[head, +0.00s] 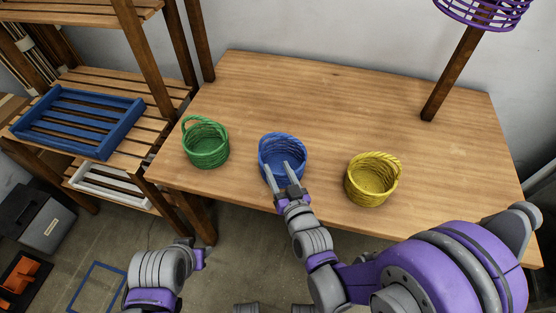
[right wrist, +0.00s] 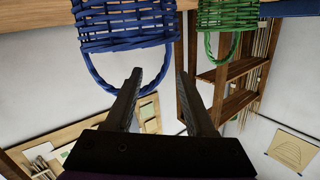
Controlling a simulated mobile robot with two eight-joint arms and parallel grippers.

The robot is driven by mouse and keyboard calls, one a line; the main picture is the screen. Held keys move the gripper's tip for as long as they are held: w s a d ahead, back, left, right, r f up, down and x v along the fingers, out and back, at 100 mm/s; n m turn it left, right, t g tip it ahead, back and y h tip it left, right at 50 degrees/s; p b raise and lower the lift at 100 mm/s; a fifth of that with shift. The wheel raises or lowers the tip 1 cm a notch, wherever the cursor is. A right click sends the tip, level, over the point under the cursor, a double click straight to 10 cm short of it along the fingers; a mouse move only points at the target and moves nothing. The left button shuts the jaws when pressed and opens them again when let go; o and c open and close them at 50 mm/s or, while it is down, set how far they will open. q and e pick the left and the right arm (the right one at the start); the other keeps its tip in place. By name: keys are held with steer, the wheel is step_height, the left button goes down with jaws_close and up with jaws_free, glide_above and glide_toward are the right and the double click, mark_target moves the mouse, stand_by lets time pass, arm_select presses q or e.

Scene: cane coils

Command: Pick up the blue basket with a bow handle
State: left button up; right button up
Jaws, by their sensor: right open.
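The blue basket (head: 282,147) stands upright near the front edge of the wooden table, between a green and a yellow basket. My right gripper (head: 277,168) is open in front of it, its two fingers overlapping the basket's near side in the head view. The right wrist view is upside down. There the blue basket (right wrist: 125,25) hangs at the top with its bow handle (right wrist: 98,79) downward. One side of the handle shows between my right gripper's (right wrist: 159,72) parted fingers; I cannot tell whether it lies between them in depth.
The green basket (head: 207,152) stands to the left and the yellow basket (head: 372,192) to the right, both apart from the blue one. A shelf with a blue crate (head: 78,121) stands at left; a purple wire basket (head: 483,12) is top right.

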mark_target(263, 145)
steer(key=shift+w+a+f+t, duration=0.15)
steer(key=shift+a+f+t, duration=0.1)
steer(key=shift+a+t, duration=0.3)
steer(key=x, duration=0.4)
steer(key=shift+w+a+r, duration=0.15)
steer(key=shift+w+a, duration=0.05)
steer(key=shift+a, duration=0.05)
steer(key=shift+p+x, duration=0.7)
steer(key=shift+x, duration=2.45)
steer(key=shift+d, duration=0.15)
jaws_close()
